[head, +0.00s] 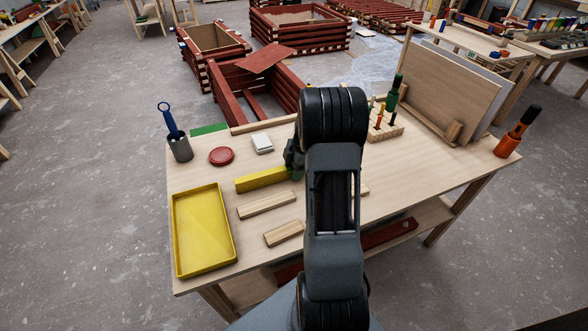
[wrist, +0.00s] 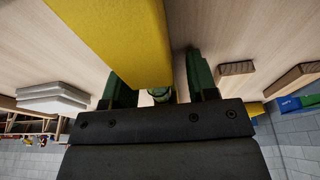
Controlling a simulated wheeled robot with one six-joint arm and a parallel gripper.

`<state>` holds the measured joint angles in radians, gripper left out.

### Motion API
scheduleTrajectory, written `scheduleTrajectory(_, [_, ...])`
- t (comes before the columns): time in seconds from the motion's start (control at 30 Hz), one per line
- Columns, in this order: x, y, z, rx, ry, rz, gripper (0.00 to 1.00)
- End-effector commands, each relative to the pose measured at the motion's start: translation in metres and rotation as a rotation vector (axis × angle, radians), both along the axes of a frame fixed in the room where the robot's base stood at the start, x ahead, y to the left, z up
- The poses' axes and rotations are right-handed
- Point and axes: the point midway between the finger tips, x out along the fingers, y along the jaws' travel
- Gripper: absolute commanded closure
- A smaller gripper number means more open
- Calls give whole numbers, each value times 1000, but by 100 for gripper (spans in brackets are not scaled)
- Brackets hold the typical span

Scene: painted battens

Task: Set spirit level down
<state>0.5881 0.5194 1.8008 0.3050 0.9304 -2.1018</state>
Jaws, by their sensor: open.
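The spirit level, a long yellow bar (head: 262,179), lies on the light wooden workbench (head: 215,172). In the head view its right end reaches my gripper (head: 293,162), which my arm partly hides. In the wrist view the yellow bar (wrist: 115,35) runs down from the top towards my gripper (wrist: 160,85). The green fingers are apart, one by the bar's left edge and one to its right. A gap shows between the bar and the right finger. I cannot tell whether the left finger touches the bar.
Wooden battens (head: 266,204) lie in front of the level. A yellow tray (head: 231,262) is at front left. A red disc (head: 222,156), a white block (head: 262,143) and a grey cup (head: 180,150) stand behind. A tool rack (head: 385,132) is right of my arm.

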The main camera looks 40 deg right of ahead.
Motion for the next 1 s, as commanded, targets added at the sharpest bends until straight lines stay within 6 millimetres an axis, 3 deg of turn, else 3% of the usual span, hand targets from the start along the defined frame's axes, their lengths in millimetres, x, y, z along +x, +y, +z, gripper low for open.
scheduleTrajectory(0.23, [0,-3,13,-1,-3,-1,47])
scheduleTrajectory(0.6, [-5,-21,80,-2,-3,-2,47])
scheduleTrajectory(0.83, [-7,-27,108,-1,-1,0,47])
scheduleTrajectory(1.0, [-8,-14,124,-15,11,-52,47])
